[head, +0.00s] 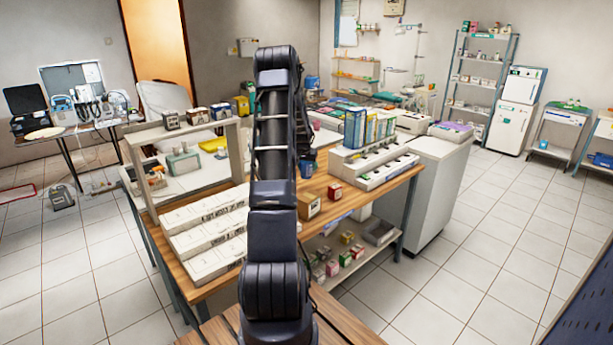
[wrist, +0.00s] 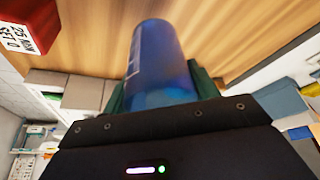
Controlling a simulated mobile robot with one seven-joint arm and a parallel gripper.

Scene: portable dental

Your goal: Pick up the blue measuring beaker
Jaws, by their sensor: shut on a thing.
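The blue measuring beaker (wrist: 155,50) shows in the wrist view as a smooth blue cylinder with pale markings on its left side. My gripper (wrist: 160,90) is shut on it, with the green fingers on either side of the beaker. The lower part of the beaker in the picture is hidden behind the dark gripper body. In the head view my own arm covers the middle of the table, and I cannot make out the grip there.
A red and white box (wrist: 30,25) is at the upper left of the wrist view, beside the wooden tabletop. In the head view, a brown box (head: 308,206) and a small red box (head: 335,192) stand on the table right of my arm.

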